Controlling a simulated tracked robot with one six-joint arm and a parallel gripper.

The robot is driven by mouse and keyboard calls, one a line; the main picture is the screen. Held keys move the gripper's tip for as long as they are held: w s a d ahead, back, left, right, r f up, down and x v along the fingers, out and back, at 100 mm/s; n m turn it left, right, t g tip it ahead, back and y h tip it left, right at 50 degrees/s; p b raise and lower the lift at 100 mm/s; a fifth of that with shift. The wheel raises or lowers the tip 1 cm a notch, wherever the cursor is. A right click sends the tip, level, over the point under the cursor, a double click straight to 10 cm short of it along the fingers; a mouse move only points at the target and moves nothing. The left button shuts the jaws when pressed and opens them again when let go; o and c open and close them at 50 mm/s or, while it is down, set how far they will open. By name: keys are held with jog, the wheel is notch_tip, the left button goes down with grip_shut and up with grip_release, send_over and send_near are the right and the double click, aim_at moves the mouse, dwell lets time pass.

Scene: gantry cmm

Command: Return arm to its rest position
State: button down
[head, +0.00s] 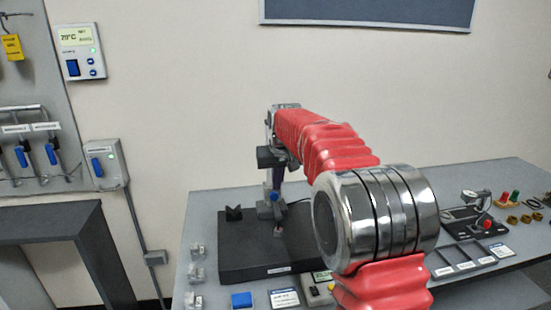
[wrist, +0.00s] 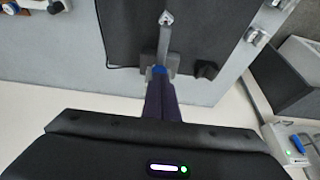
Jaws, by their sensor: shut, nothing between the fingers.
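My arm (head: 310,130) is stretched out over the bench in the head view, with red sleeves and a large metal joint close to the camera. My gripper (head: 277,187) points down from the arm's far end, above the back of a dark plate. In the wrist view my gripper (wrist: 160,82) shows as narrow dark purple fingers, shut together with nothing seen between them. A grey and blue fixture (head: 270,207) stands on the plate under the fingertips. Whether the fingertips touch it cannot be told. A grey rod (wrist: 165,35) shows beyond the fingertips in the wrist view.
The dark plate (head: 232,258) lies on the grey bench (head: 206,218), with a small black V-block (head: 233,213) on it. Small clear blocks (head: 196,275) line its left. A dial stand (head: 470,215) and trays (head: 465,256) are at right. A wall panel with switches (head: 104,165) is at left.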

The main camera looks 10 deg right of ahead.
aim_at(278, 212)
dwell(0.3)
jog(key=f, duration=0.1)
jog(key=s+f, duration=0.1)
jog(key=f, duration=0.1)
jog(key=shift+s+f+g, duration=0.2)
jog(key=shift+s+g, duration=0.1)
jog(key=shift+s, duration=0.05)
jog(key=s+r+t, duration=0.1)
jog(key=s, duration=4.1)
jog(key=shift+r+t, duration=0.3)
jog(key=shift+s+d, duration=0.1)
